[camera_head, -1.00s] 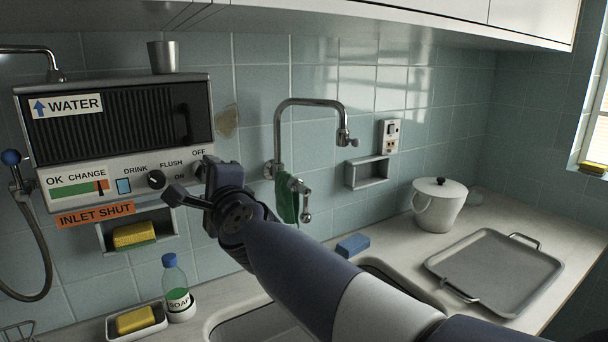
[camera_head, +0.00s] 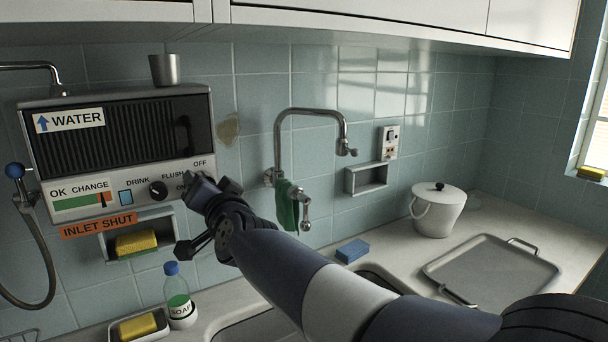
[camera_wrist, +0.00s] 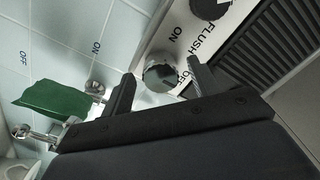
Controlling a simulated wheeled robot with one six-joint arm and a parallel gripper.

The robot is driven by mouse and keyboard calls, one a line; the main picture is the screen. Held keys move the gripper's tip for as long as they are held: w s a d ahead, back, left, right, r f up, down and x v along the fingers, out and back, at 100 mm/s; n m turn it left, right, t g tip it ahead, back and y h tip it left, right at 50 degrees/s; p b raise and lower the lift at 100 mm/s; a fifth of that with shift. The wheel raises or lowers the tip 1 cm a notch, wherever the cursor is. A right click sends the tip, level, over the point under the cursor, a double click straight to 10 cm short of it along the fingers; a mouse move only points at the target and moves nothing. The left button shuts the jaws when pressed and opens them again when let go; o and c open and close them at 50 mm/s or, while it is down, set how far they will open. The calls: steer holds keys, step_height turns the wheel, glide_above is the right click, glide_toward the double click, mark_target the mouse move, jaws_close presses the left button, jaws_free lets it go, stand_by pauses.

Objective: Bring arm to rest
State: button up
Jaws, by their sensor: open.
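My gripper (camera_head: 190,216) is open, with its fingers spread, in front of the lower right of the water panel (camera_head: 150,178). In the wrist view my gripper (camera_wrist: 160,72) has one finger on each side of a dark round knob (camera_wrist: 160,73) near the ON and OFF labels. Nothing is held between the fingers. I cannot tell whether a finger touches the knob. That knob is hidden behind my gripper in the head view. A second black knob (camera_head: 158,191) sits between the DRINK and FLUSH labels.
A metal tap (camera_head: 312,113) with a green cloth (camera_head: 287,207) stands right of my gripper. Below are a soap bottle (camera_head: 178,298) and a sponge dish (camera_head: 141,327). A blue sponge (camera_head: 352,251), white pot (camera_head: 438,212) and tray (camera_head: 490,272) are on the counter. Cabinets (camera_head: 360,22) hang above.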

steer(key=n+p, duration=0.2)
steer(key=n, duration=0.6)
stand_by(0.4)
